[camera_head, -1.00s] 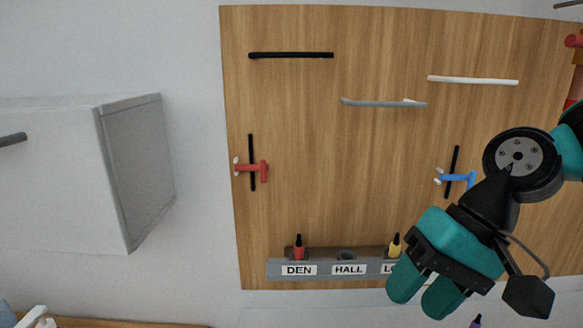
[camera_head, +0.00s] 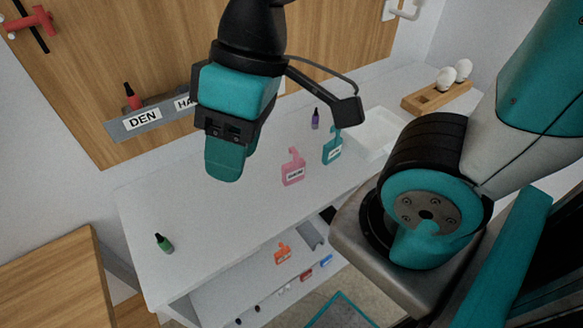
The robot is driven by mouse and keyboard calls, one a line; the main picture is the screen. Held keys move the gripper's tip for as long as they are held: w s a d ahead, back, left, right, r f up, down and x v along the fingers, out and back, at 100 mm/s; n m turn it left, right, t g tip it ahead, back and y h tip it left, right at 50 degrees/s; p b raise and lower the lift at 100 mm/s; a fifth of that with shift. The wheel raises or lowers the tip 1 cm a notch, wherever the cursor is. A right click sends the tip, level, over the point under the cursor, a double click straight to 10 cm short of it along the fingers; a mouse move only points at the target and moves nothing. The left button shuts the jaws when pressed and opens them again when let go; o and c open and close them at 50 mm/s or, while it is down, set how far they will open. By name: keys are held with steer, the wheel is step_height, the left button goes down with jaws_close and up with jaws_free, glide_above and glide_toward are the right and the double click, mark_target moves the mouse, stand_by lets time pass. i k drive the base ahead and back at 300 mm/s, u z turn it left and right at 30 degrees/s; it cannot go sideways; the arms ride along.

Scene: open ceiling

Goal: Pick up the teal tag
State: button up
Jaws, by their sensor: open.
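The teal tag (camera_head: 332,147) is a small hooked tag with a white label. It lies on the white counter (camera_head: 225,215), right of a pink tag (camera_head: 292,168) of similar shape. My gripper (camera_head: 224,165) hangs above the counter, to the left of both tags and apart from them. It points downward and holds nothing that I can see. From this angle its fingers overlap, so the gap between them is hidden.
A purple-capped bottle (camera_head: 315,120) stands behind the teal tag, and a white tray (camera_head: 385,132) lies to its right. A green bottle (camera_head: 164,243) stands front left. Orange (camera_head: 283,253) and other tags lie on the shelf below. A labelled grey rack (camera_head: 140,122) is on the wooden board.

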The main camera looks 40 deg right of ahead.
mark_target(332, 151)
steer(key=u, duration=0.45)
steer(key=k, duration=1.05)
steer(key=z, duration=0.75)
